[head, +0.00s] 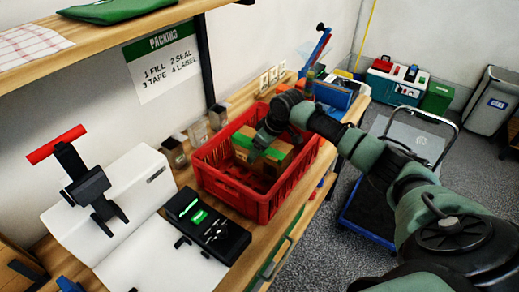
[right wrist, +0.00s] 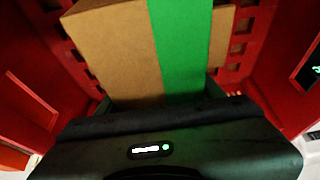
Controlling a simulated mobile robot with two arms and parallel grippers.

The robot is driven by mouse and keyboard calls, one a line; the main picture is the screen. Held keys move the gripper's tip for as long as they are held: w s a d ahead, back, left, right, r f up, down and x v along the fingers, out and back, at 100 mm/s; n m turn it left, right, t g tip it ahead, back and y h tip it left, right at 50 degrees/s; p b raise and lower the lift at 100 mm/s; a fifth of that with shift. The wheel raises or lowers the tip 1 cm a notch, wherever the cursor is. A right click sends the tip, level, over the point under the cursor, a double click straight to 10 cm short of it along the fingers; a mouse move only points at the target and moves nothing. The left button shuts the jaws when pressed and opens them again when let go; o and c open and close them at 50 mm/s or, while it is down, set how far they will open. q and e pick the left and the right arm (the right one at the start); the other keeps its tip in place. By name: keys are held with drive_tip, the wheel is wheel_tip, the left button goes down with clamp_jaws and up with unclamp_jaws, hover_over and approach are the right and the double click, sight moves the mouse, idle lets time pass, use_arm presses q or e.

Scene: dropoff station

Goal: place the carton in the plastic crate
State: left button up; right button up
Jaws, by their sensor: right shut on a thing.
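The carton (head: 241,145) is a brown cardboard box with green tape. It is inside the red plastic crate (head: 265,205), which stands on the wooden bench. My right arm reaches over the crate's back edge, and my right gripper (head: 258,152) is at the carton, shut on it. The right wrist view shows the carton (right wrist: 115,50) with its green band just past the gripper body, between red crate walls (right wrist: 285,45). The fingertips are hidden there. I cannot tell whether the carton touches the crate floor. My left gripper is not in view.
A black device with green displays (head: 208,226) sits close to the crate's near left side. Small containers (head: 174,151) line the wall side. A blue cart (head: 370,213) is on the floor at right.

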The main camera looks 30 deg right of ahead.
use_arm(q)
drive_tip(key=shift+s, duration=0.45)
use_arm(e)
drive_tip(key=shift+f, duration=0.25)
drive_tip(key=shift+f, duration=0.1)
drive_tip(key=o, duration=1.5)
use_arm(q)
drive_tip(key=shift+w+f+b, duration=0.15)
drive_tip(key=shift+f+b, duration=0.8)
drive_tip(key=shift+b, duration=0.05)
use_arm(e)
drive_tip(key=v, duration=1.2)
